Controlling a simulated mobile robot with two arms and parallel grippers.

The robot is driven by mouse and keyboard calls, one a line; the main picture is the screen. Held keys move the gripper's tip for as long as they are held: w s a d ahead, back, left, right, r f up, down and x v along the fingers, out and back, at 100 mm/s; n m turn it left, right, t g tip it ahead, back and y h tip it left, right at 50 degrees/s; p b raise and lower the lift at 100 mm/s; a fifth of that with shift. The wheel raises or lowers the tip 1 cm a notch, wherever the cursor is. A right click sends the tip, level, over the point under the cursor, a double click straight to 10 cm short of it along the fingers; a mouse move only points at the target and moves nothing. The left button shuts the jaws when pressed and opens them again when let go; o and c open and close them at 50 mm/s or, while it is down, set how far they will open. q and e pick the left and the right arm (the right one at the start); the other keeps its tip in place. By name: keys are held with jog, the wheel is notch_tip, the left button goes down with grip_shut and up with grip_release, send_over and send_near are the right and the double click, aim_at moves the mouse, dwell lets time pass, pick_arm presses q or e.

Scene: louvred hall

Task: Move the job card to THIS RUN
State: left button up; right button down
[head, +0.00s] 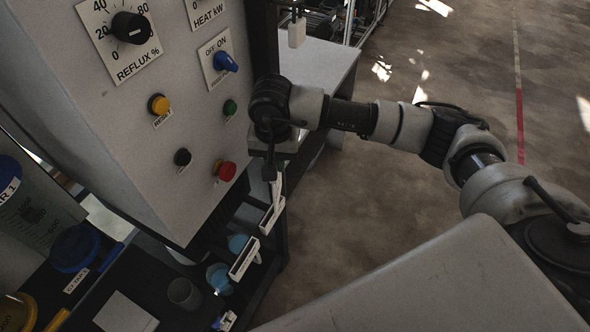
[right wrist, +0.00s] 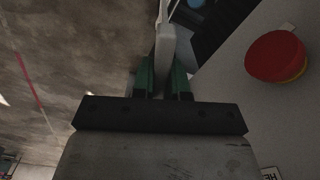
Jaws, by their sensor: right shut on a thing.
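My right gripper (head: 272,172) points down beside the right edge of the control panel (head: 190,205). In the right wrist view its green-sided fingers (right wrist: 163,80) are shut on a pale, thin, upright piece, which looks like the job card (right wrist: 165,48). In the head view the card (head: 277,186) shows as a small pale strip under the fingers. Below it are a white-fronted holder (head: 272,216) and, lower left, a second one (head: 243,259). Their lettering is too small to read, so I cannot tell which is THIS RUN. My left gripper is out of view.
The panel's red button (head: 225,171) is close to the gripper; it also shows in the right wrist view (right wrist: 276,56). A blue cup (head: 219,279) and a grey cup (head: 184,293) stand below the panel. A grey table (head: 322,66) is behind. The floor at right is open.

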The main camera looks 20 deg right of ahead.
pick_arm(q)
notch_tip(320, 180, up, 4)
jog(key=p, duration=0.3)
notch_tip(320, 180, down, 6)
jog(key=b, duration=0.6)
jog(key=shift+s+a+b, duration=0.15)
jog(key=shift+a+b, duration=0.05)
jog(key=shift+b, duration=0.15)
pick_arm(e)
jog(key=w+a+f+m, duration=0.1)
jog(key=w+f+m, duration=0.2)
jog(key=f, duration=0.4)
jog(key=shift+a+f+m, duration=0.15)
jog(key=shift+m, duration=0.35)
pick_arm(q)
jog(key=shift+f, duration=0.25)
pick_arm(e)
jog(key=shift+r, duration=0.2)
pick_arm(q)
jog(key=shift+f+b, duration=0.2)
jog(key=shift+b, duration=0.15)
pick_arm(e)
jog(key=shift+f, duration=0.15)
pick_arm(q)
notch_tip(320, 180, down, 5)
jog(key=b, duration=0.5)
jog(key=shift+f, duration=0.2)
pick_arm(e)
notch_tip(320, 180, down, 5)
jog(key=shift+f, duration=0.2)
